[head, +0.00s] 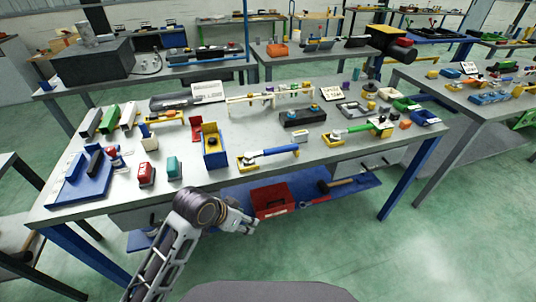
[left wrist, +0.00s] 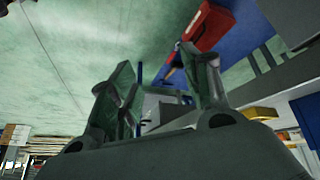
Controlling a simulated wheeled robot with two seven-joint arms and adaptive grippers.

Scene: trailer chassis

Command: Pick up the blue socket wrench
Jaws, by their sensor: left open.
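The blue socket wrench (head: 280,150) lies near the front edge of the workbench (head: 225,185), with its left end at a yellow holder (head: 248,165). My left gripper (head: 246,222) is below and in front of the bench edge, apart from the wrench. In the left wrist view its two fingers (left wrist: 165,95) are spread with nothing held between them. I cannot make out the wrench in that view. My right gripper is not in view.
A similar green-handled tool (head: 352,130) lies to the right of the wrench. A blue and yellow box (head: 214,150) stands to its left. A red toolbox (head: 271,200) sits on the blue lower shelf (head: 340,196). The bench edge lies between my gripper and the wrench.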

